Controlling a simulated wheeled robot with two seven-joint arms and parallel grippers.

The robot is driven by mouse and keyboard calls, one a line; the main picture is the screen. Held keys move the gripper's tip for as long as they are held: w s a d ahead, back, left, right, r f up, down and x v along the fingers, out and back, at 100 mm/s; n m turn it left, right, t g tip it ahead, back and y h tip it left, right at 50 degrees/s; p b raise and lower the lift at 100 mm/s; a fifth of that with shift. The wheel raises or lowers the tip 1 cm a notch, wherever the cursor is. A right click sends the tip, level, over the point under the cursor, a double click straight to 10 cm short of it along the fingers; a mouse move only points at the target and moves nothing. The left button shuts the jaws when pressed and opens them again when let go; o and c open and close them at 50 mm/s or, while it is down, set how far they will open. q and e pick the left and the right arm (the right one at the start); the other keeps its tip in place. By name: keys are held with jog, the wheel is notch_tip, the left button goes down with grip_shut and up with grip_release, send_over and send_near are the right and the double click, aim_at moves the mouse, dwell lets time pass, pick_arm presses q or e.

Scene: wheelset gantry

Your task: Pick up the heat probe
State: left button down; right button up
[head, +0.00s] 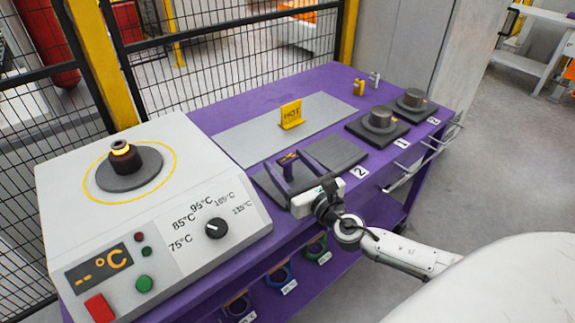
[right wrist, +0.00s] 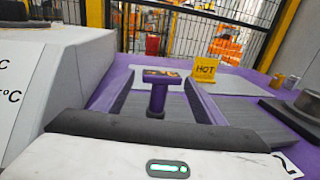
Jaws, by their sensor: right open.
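The heat probe (head: 288,170) is a purple device with a dark top face bearing a small orange mark. It stands upright on a dark pad at the purple table's front edge, and it also shows in the right wrist view (right wrist: 157,92). My right gripper (head: 279,166) is open, low over the table, reaching in from the right. Its two fingers appear to lie on either side of the probe, with the probe upright between them. I cannot tell whether they touch it. The probe's foot is partly hidden in the head view. My left gripper is not in view.
A white heater box (head: 200,150) with a dial and hot plate stands close on the left. A yellow HOT sign (head: 291,114) stands on a grey plate behind the probe. An empty dark pad (head: 337,151) and dark round blocks (head: 380,120) lie to the right.

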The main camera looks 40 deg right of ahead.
jog(key=shift+w, duration=0.2)
jog(key=c, duration=1.1)
